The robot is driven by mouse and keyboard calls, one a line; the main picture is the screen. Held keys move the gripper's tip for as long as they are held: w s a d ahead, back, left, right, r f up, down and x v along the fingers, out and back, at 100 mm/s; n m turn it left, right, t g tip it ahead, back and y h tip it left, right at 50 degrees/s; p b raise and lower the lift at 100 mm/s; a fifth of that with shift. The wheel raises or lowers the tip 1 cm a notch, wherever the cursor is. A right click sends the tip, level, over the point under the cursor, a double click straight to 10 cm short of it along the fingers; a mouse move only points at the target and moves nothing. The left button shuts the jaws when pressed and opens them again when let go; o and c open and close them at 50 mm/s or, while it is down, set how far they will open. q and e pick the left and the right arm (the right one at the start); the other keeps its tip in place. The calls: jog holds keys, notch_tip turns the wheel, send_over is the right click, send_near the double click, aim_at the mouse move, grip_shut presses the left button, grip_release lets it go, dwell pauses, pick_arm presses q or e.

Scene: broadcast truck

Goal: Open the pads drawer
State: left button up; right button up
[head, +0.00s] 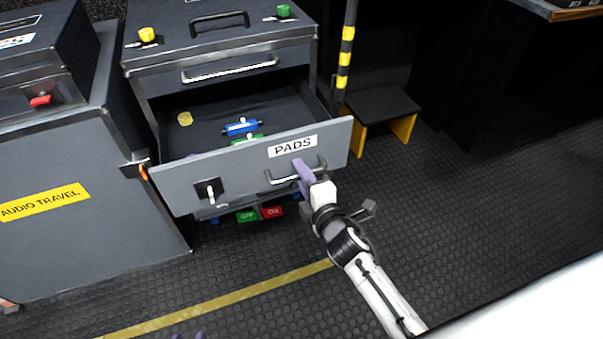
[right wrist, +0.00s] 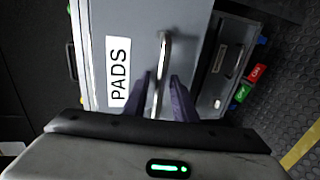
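The pads drawer (head: 240,156) is a grey drawer with a white PADS label on its front, and it stands well out from its cabinet. Its inside shows from above. The label also shows in the right wrist view (right wrist: 118,72). My right gripper (head: 303,172) is at the metal drawer handle (head: 280,180), with its purple fingers on either side of the bar. In the right wrist view the handle (right wrist: 163,60) runs between the close-set fingertips. Only the purple tips of my left gripper (head: 190,336) show at the bottom edge of the head view.
The drawer holds a yellow disc (head: 185,118) and a blue item (head: 241,127). A closed drawer (head: 230,70) sits above. An AUDIO TRAVEL case (head: 60,230) stands at left, a step stool (head: 382,105) at right. The floor in front is clear, with a yellow line.

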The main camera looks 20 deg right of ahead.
jog(key=shift+s, duration=0.1)
pick_arm(q)
jog(key=shift+a+r+p, duration=0.1)
jog(key=shift+r+p, duration=0.1)
jog(key=shift+p, duration=0.5)
pick_arm(e)
jog(key=v, duration=0.7)
jog(key=shift+s, duration=0.15)
